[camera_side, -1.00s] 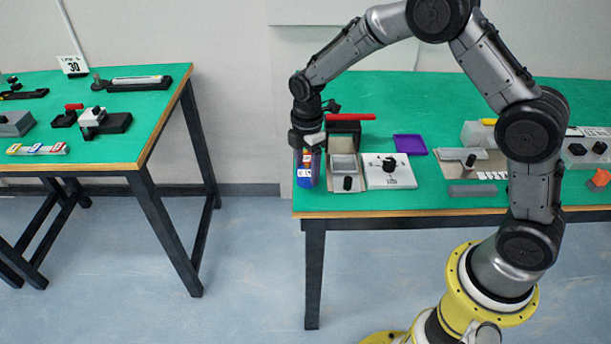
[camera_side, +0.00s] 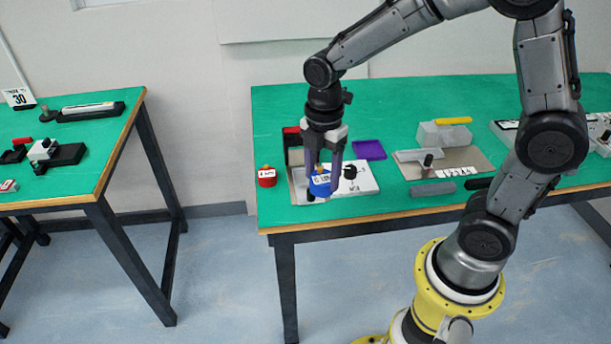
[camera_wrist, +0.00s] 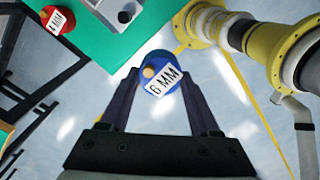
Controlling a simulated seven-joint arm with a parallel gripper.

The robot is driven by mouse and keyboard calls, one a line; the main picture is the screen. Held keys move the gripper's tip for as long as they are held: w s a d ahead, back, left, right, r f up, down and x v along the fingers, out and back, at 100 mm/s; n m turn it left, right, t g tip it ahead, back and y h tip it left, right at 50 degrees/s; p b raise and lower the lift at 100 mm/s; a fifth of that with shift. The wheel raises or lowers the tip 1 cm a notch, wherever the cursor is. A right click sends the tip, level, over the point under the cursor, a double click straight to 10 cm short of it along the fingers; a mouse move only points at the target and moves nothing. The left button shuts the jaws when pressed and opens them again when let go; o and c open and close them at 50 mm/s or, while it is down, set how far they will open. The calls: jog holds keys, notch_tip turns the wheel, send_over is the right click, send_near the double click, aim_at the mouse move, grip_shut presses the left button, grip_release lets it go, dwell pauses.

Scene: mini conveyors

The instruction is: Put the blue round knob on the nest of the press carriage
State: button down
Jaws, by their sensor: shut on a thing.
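The blue round knob (camera_side: 320,186) has a white label and a tan stub on top. In the wrist view the blue knob (camera_wrist: 158,62) shows the label "6 MM" between my fingers. My gripper (camera_side: 322,180) points down, shut on it, in front of the fixture at the table's left part. That fixture, seemingly the press, has a dark block with a red bar (camera_side: 291,130) and a grey base (camera_side: 297,178). My gripper and the knob cover much of it. The nest cannot be made out, nor can the gap below the knob.
A red knob (camera_side: 267,177), labelled "4 MM" in the wrist view (camera_wrist: 56,20), stands left of the fixture. A white plate (camera_side: 363,181) with a black knob lies close right. A purple tray (camera_side: 369,150) lies behind it. A grey bar (camera_side: 432,188) lies farther right.

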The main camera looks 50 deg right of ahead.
jog(key=d+r+m, duration=0.1)
jog(key=d, duration=0.7)
jog(key=w+d+f, duration=0.1)
jog(key=w+f, duration=0.2)
jog(key=w, duration=0.1)
jog(key=w+d+f, duration=0.1)
jog(key=w+f, duration=0.1)
jog(key=w, duration=0.2)
jog(key=w+d+f, duration=0.1)
jog(key=w+f, duration=0.2)
jog(key=w, duration=0.1)
jog(key=shift+d+f, duration=0.25)
jog(key=shift+f, duration=0.1)
jog(key=shift+w+d+f, duration=0.1)
jog(key=shift+w+f, duration=0.35)
jog(key=shift+f, duration=1.6)
jog(key=shift+f, duration=0.15)
jog(key=shift+c, duration=0.6)
grip_release()
